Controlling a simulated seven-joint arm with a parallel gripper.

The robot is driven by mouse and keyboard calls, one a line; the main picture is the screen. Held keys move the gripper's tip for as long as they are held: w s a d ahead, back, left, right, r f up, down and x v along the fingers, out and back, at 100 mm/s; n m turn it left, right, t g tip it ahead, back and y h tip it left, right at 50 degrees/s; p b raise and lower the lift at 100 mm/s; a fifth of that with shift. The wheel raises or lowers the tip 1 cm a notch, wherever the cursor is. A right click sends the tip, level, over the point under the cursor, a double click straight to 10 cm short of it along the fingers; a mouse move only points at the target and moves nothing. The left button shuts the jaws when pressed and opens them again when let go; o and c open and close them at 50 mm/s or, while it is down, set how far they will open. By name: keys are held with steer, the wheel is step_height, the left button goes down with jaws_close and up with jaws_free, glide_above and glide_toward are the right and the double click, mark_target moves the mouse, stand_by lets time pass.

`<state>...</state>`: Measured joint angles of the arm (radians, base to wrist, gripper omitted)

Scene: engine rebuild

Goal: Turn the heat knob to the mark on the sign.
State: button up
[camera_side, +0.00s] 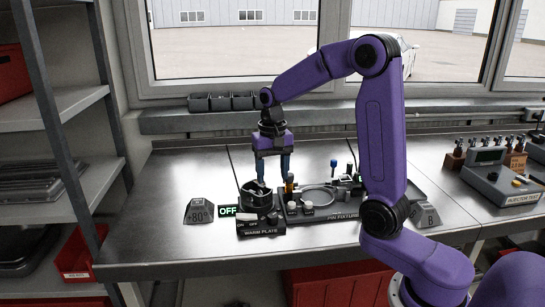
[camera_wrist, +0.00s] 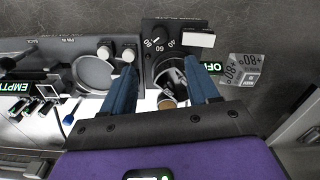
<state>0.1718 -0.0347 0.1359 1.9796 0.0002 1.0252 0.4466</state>
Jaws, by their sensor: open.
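The warm plate (camera_side: 260,231) stands on the bench, a black pot-like vessel (camera_side: 257,197) on it. In the wrist view the heat knob (camera_wrist: 160,44) is a dark dial with white numbers, 80 and 60 among them, and a pale line; its exact setting is hard to read. The sign (camera_side: 199,212) left of the plate reads +80°; it also shows in the wrist view (camera_wrist: 246,68). A small display (camera_side: 228,211) reads OFF. My gripper (camera_side: 272,180) points down with blue fingers apart, above the vessel. In the wrist view the vessel shows between the open, empty fingers (camera_wrist: 163,92).
The pin fixture (camera_side: 342,217) sits right of the plate with a round ring and upright pins. A second sign (camera_side: 425,215) and an injector tester (camera_side: 503,182) stand further right. The bench's left front is clear.

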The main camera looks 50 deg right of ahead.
steer(key=shift+r, duration=2.2)
steer(key=s+a+f+n, duration=0.3)
steer(key=s+a+n, duration=0.6)
steer(key=s+a, duration=0.15)
steer(key=s+a+f+n, duration=0.1)
steer(key=s+f+n, duration=0.2)
steer(key=s+n, duration=0.7)
steer(key=s, duration=0.7)
steer(key=shift+a+f, duration=0.15)
